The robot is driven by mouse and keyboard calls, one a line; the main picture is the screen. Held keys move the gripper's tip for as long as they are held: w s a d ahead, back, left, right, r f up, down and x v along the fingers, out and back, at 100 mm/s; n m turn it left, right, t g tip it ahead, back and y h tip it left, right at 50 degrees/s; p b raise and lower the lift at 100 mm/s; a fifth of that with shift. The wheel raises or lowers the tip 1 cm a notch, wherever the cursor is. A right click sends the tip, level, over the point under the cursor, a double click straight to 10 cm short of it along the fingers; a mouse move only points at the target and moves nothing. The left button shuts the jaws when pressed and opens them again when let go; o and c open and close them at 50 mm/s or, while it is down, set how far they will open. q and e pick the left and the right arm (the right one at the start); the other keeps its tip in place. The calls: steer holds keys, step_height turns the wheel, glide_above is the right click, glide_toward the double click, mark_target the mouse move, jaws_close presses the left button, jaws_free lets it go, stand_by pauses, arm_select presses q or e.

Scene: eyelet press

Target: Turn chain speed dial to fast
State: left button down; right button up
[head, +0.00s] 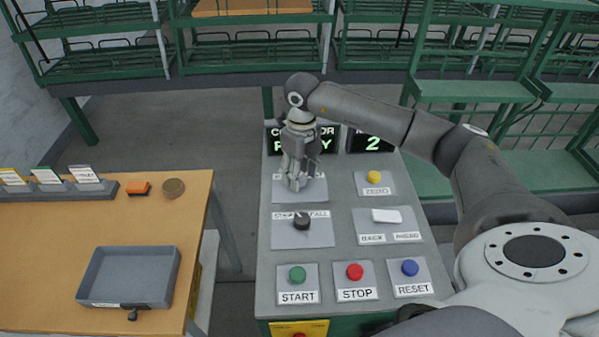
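My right gripper (294,185) points down over the upper left plate (317,189) of the grey control panel (342,250). It covers most of that plate, including any dial on it and most of its label, so I cannot read the label or tell if the fingers touch a dial. Whether the fingers are open or shut is unclear. A black dial (302,222) sits on the plate below, under a partly readable label ending in "FALL". My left gripper is not in view.
The panel also has a yellow ZERO button (374,177), a white rocker switch (386,215), and green START (297,274), red STOP (355,271) and blue RESET (410,267) buttons. A wooden table (50,230) with a grey tray (92,279) stands left, across a gap.

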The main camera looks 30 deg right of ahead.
mark_target(301, 175)
steer(key=shift+o, duration=0.2)
step_height(301, 175, up, 12)
steer(key=shift+d, duration=0.25)
stand_by(0.4)
